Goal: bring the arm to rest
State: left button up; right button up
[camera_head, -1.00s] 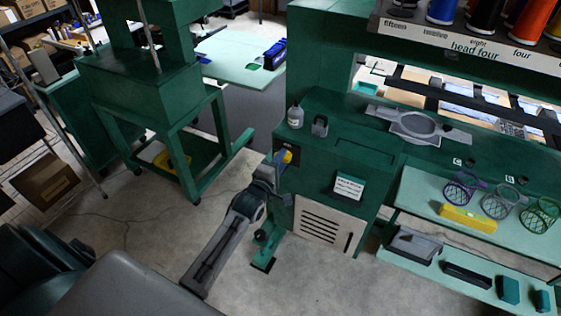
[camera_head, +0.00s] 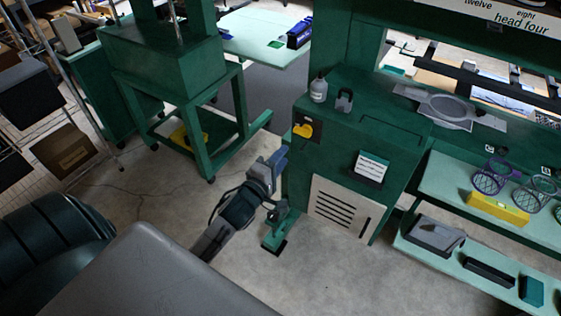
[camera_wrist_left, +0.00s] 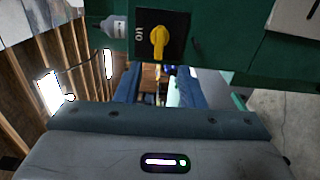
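My left gripper (camera_head: 275,168) is in front of the green cabinet (camera_head: 365,125), below and left of the yellow rotary knob (camera_head: 303,130) on its black plate. In the left wrist view the two blue fingers (camera_wrist_left: 159,86) stand apart with nothing between them. The knob (camera_wrist_left: 158,42) shows beyond the fingers, clear of them, beside small white lettering. My left arm (camera_head: 230,222) reaches up from the lower middle of the head view. My right gripper is not in view.
A bottle (camera_head: 318,90) and a padlock-shaped item (camera_head: 344,101) stand on the cabinet. A green wheeled stand (camera_head: 170,70) is at the left. A shelf with a yellow block (camera_head: 497,208) and wire cups is at the right. Bare floor lies around the arm.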

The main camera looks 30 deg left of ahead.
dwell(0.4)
pick_arm(q)
jog(key=s+a+f+m+g, duration=0.1)
jog(key=s+f+m+g, duration=0.25)
jog(key=f, duration=0.85)
jog(key=s+a+f+m+g+y, duration=0.15)
jog(key=s+f, duration=0.25)
jog(key=f, duration=0.9)
jog(key=s+a+f+m+g, duration=0.1)
jog(key=s+f+m+g, duration=0.2)
jog(key=f, duration=0.9)
jog(key=s+d+f+m+g, duration=0.1)
jog(key=s+f+m+g, duration=0.2)
jog(key=s+f, duration=0.4)
jog(key=s+f+m+g, duration=0.3)
jog(key=s+f, duration=0.5)
jog(key=s, duration=0.8)
jog(key=s+d+f+m+g+b, duration=0.1)
jog(key=s+f+m, duration=0.3)
jog(key=s+f, duration=0.4)
jog(key=s+g, duration=0.1)
jog(key=s, duration=0.3)
jog(key=shift+d+m+g+h, duration=0.3)
jog(key=shift+d+g+h, duration=0.05)
jog(key=shift+g, duration=0.05)
